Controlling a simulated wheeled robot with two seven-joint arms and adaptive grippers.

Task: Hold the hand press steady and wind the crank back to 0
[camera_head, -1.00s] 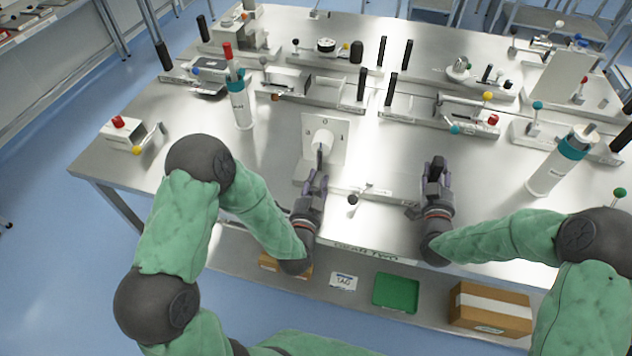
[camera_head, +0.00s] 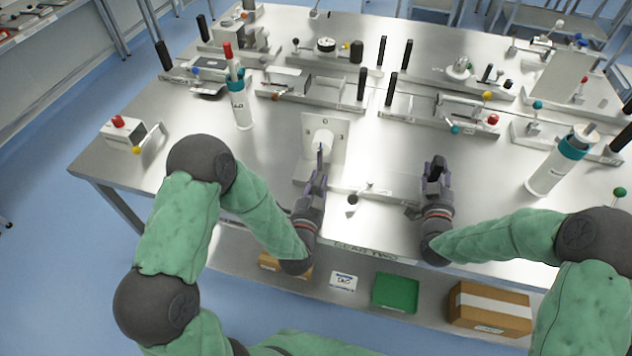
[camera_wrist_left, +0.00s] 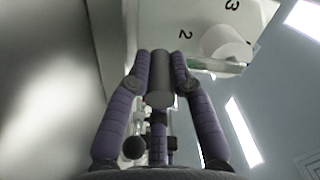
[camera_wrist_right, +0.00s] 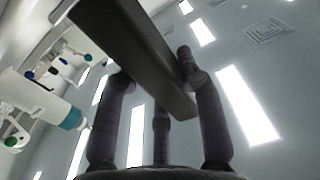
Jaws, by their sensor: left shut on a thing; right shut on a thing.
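The crank unit has a white upright plate (camera_head: 339,133) with printed numbers and a round white hub (camera_head: 323,141). In the left wrist view the plate (camera_wrist_left: 208,18) shows a 2 and a 3 beside the hub (camera_wrist_left: 226,45). My left gripper (camera_head: 318,178) is shut on the dark cylindrical crank grip (camera_wrist_left: 160,88), in front of the plate. My right gripper (camera_head: 437,182) is shut on a dark bar handle (camera_wrist_right: 135,52), which I take as the hand press's handle. The crank's exact reading is not clear, and the right gripper hides what lies below the handle.
A white bottle with a teal cap (camera_head: 240,105) stands left of the plate, another (camera_head: 552,165) at the right. A low rail with a small dark knob (camera_head: 353,199) lies between my grippers. Several lever fixtures line the table's back.

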